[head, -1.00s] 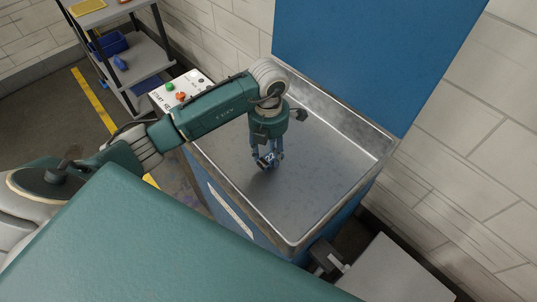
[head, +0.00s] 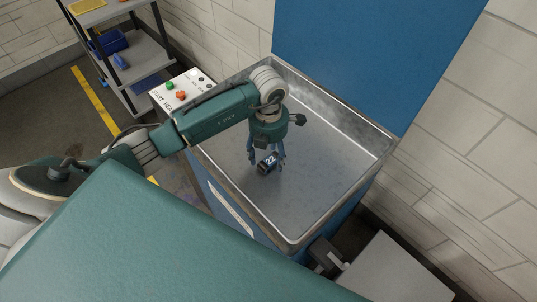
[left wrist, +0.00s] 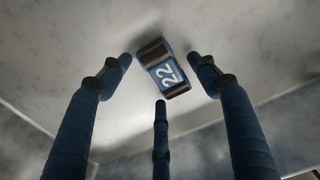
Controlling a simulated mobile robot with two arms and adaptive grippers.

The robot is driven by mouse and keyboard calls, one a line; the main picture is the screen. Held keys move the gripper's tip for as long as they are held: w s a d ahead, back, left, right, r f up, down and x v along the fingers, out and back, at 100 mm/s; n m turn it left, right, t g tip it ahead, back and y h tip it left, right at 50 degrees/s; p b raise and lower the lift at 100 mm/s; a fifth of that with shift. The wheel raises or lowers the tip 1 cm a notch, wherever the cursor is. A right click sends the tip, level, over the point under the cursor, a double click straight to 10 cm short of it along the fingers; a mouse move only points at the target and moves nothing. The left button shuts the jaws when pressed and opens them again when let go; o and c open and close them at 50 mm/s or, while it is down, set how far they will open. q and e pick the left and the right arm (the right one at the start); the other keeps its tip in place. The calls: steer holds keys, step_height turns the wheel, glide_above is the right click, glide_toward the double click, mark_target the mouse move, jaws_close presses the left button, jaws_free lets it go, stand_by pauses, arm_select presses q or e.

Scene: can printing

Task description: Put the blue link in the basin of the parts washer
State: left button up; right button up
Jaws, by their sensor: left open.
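The blue link (head: 268,162), dark at its ends and marked with a white 22, is inside the basin (head: 325,205) of the parts washer. It also shows in the left wrist view (left wrist: 163,70), tilted, near the fingertips. My left gripper (head: 265,156) reaches down into the basin with its fingers spread around the link. In the left wrist view gaps show between the link and the fingers. Whether the link lies on the basin floor or is just above it, I cannot tell. My right gripper is not in view.
The washer's blue lid (head: 370,55) stands up behind the basin. A control box (head: 182,90) with green and red buttons sits at the basin's left. A shelf cart (head: 130,70) with a blue bin stands at the upper left. The basin floor right of the gripper is clear.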

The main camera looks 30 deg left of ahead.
mark_target(268, 158)
arm_select(q)
steer(key=shift+r, duration=0.45)
step_height(268, 158, up, 11)
steer(key=b, duration=0.3)
steer(key=shift+r, duration=0.1)
